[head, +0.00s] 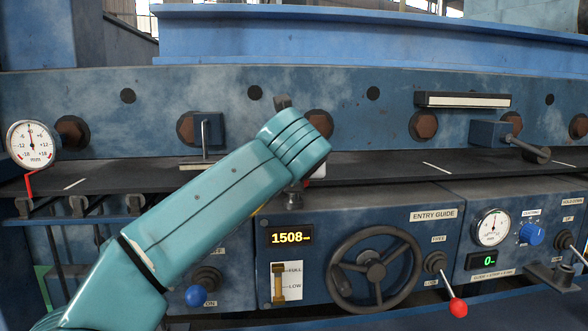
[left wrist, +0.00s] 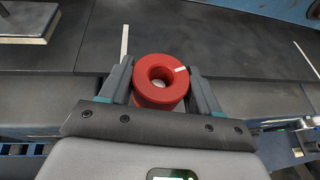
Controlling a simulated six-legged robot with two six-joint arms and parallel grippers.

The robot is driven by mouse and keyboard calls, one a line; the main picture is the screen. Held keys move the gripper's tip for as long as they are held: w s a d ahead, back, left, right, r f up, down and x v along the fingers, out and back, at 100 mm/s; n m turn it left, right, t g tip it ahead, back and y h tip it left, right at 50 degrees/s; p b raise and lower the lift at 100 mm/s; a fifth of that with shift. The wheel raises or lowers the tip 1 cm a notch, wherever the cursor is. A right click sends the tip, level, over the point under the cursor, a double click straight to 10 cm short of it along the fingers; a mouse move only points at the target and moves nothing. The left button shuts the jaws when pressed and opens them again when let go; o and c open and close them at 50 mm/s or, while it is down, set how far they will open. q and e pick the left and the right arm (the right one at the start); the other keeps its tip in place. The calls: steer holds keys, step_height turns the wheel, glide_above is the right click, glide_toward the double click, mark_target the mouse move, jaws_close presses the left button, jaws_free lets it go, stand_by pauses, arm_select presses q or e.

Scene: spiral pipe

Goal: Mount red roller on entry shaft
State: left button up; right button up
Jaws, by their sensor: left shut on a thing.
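My left gripper (left wrist: 160,72) is shut on the red roller (left wrist: 160,82), with one dark finger on each side of it. The roller is a thick ring with a round centre hole and a white mark on its upper right. In the left wrist view it is over the dark plate's front edge; I cannot tell its height. In the head view my left arm reaches in from the lower left, and its teal wrist hides most of the gripper and roller. I cannot pick out the entry shaft for certain. My right gripper is not in view.
A dark flat plate (head: 390,168) runs across under a blue beam with rusty bolts (head: 423,125). Below is the ENTRY GUIDE panel with a handwheel (head: 374,268), a red-knobbed lever (head: 458,307) and a dial gauge (head: 491,228). Another gauge (head: 31,145) stands left.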

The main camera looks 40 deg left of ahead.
mark_target(294, 201)
arm_select(q)
steer(key=shift+f+b, duration=1)
steer(key=shift+f, duration=0.5)
steer(key=o, duration=1.3)
steer(key=shift+c, duration=0.2)
steer(key=v, duration=1.6)
steer(key=shift+d, duration=0.2)
steer(key=shift+r, duration=0.1)
steer(key=shift+s, duration=0.1)
